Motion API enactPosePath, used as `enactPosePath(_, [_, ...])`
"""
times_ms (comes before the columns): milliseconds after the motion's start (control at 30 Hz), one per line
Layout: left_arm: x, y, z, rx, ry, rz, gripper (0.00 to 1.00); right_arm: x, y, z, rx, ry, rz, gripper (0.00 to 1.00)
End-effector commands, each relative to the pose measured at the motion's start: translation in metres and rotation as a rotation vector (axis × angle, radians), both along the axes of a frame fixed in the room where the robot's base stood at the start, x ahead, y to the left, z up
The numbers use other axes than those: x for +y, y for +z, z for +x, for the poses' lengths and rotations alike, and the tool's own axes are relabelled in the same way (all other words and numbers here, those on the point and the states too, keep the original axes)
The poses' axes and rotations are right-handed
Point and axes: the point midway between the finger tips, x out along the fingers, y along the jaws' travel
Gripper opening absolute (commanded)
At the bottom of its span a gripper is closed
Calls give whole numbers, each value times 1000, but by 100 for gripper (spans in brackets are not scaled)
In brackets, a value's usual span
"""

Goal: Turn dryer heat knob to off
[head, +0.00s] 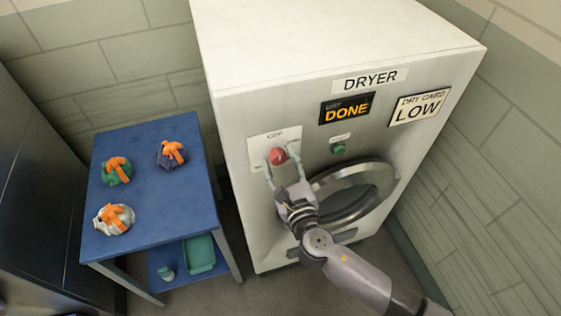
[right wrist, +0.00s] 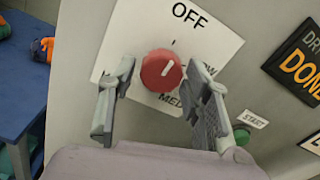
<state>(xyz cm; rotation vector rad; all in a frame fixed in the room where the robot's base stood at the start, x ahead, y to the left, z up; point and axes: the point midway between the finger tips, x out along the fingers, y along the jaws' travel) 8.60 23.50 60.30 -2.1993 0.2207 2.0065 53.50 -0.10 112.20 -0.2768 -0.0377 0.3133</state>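The red heat knob (head: 278,156) is on a white label plate at the upper left of the dryer front. My right gripper (head: 283,168) is open, one finger on each side of the knob. In the wrist view gaps show between the fingers and the knob. The dryer (head: 240,185) display reads DONE (head: 346,108). My left gripper is not in view.
A green START button (head: 338,148) is right of the knob, above the round door (head: 330,185). A blue table (head: 150,185) at left holds several bags with orange straps. A wall stands close at right.

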Motion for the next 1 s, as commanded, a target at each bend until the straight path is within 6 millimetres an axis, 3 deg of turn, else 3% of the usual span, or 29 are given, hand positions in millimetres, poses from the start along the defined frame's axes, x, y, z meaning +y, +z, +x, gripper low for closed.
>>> enactPosePath(467, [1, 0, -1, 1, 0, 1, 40, -1, 2, -4, -3, 0, 3, 54])
enactPosePath(1000, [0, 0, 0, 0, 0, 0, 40, -32, 2, -99, -2, 1, 2, 54])
